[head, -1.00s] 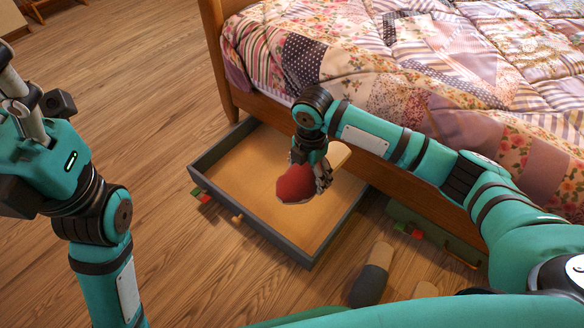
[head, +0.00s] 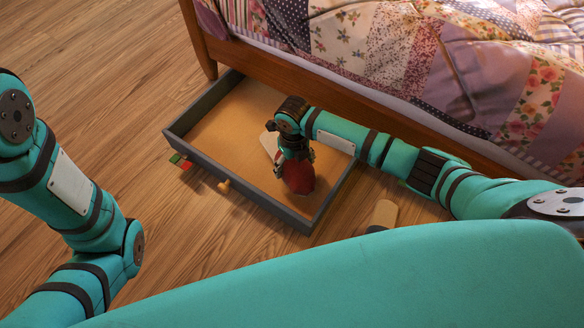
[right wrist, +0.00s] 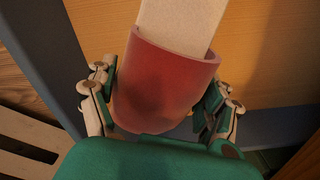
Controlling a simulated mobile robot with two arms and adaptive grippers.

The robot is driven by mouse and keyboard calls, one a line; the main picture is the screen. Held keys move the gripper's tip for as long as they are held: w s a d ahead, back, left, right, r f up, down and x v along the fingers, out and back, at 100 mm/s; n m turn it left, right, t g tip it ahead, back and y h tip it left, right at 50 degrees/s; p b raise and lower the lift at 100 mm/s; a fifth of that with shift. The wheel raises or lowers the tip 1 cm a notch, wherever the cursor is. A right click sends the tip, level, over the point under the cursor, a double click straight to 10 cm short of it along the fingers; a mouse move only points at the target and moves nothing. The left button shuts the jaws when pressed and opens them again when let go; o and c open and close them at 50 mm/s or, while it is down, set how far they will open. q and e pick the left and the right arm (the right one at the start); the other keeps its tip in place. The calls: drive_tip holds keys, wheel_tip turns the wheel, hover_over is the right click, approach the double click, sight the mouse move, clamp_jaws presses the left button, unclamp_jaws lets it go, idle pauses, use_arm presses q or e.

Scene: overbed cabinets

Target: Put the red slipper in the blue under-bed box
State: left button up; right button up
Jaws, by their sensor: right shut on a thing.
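The red slipper (head: 299,178) has a red upper and a pale sole, and hangs tilted from my right gripper (head: 296,152). The right wrist view shows both fingers (right wrist: 160,100) closed on the sides of its red upper (right wrist: 165,82), with the pale sole extending away. The slipper is over the right part of the open blue-grey under-bed box (head: 210,159), within its walls in the head view. I cannot tell whether it touches the tan floor.
The bed frame (head: 300,78) stands behind the box, under a patchwork quilt (head: 400,55). Another slipper (head: 384,213), beige and dark, lies on the floor right of the box, partly hidden by my body. The left part of the box is empty. Wooden floor lies open at left.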

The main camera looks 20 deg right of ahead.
drive_tip(key=shift+f+b, duration=0.35)
drive_tip(key=shift+f, duration=0.4)
wheel_tip(320, 180, down, 3)
drive_tip(key=shift+f+b, duration=0.1)
drive_tip(key=shift+b, duration=1.15)
drive_tip(key=shift+r, duration=0.2)
drive_tip(key=o, duration=1.1)
drive_tip(key=shift+f, duration=0.1)
drive_tip(key=shift+c, duration=0.2)
